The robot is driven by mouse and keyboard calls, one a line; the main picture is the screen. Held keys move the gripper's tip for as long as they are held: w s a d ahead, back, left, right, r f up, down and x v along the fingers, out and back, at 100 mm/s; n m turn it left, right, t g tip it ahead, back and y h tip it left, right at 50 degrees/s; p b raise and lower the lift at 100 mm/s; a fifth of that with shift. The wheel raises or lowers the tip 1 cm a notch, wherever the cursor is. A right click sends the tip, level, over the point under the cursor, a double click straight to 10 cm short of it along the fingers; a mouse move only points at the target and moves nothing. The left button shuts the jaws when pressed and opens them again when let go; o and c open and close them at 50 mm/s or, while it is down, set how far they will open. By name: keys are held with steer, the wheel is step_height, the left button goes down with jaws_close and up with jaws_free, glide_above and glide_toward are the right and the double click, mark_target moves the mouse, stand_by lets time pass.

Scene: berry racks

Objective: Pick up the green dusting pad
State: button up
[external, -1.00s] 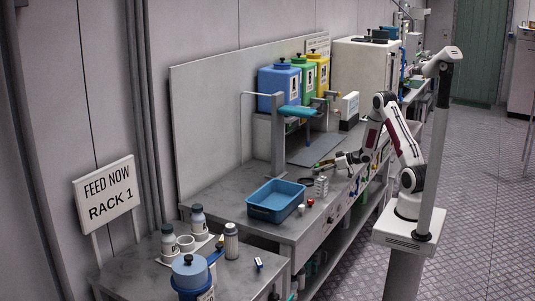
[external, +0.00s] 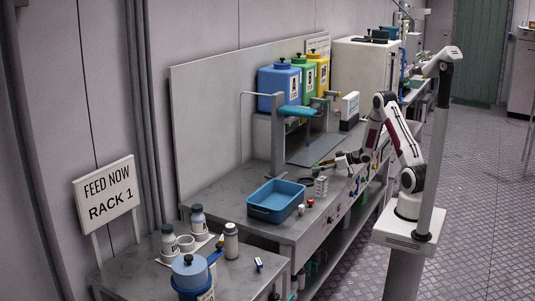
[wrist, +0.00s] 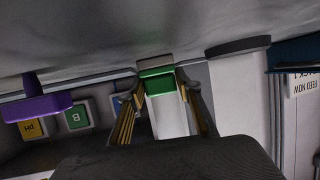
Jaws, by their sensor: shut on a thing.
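The green dusting pad (wrist: 157,84), with a grey strip along one edge, sits between my two yellow-ribbed fingers in the wrist view. My gripper (wrist: 157,92) is shut on it. In the external view my gripper (external: 340,161) is low over the far right part of the grey bench. The pad is too small there to make out clearly. Whether the pad touches the bench surface I cannot tell.
A blue tray (external: 250,211) stands on the near part of the bench, with a small white rack (external: 321,187) to its right. A purple object (wrist: 40,107) shows left in the wrist view. A grey stand (external: 278,140) rises behind.

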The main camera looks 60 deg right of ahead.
steer(key=shift+r, duration=0.15)
steer(key=shift+r, duration=4.9)
